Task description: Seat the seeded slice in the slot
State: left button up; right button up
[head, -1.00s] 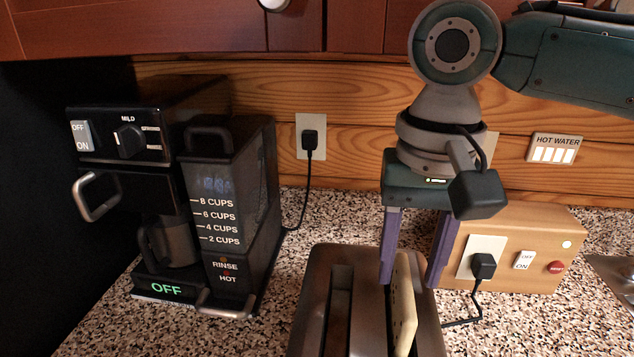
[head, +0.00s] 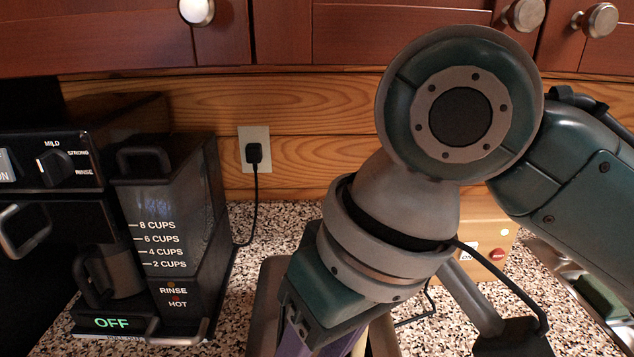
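The toaster (head: 266,300) stands on the speckled counter at the bottom of the head view, its lower part cut off by the frame. A pale edge of the seeded slice (head: 360,345) shows just beside my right gripper, at the bottom edge. How far it sits in a slot is hidden. My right gripper (head: 312,337) points down over the toaster, with its purple fingers partly in view. The fingertips are below the frame, so I cannot tell whether it is open or shut. My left gripper is not in view.
A black coffee maker (head: 185,240) stands left of the toaster. A wooden control box (head: 492,222) with a red button is behind my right arm. A wall outlet (head: 254,150) holds a plug. Red cabinets (head: 400,35) hang above. A green item (head: 603,297) lies at the far right.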

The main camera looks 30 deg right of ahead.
jog(key=shift+n+t, duration=0.5)
jog(key=s, duration=0.1)
jog(key=s+f, duration=0.1)
jog(key=s, duration=0.1)
jog(key=s+f, duration=0.1)
jog(key=shift+s+d+f, duration=0.2)
jog(key=shift+s+d, duration=0.1)
jog(key=shift+d, duration=0.05)
jog(key=s+d+f+h, duration=0.1)
jog(key=s+d+h, duration=0.1)
jog(key=s+d, duration=0.3)
jog(key=shift+s+d+n, duration=0.2)
jog(key=shift+d+n, duration=0.1)
jog(key=shift+d, duration=0.15)
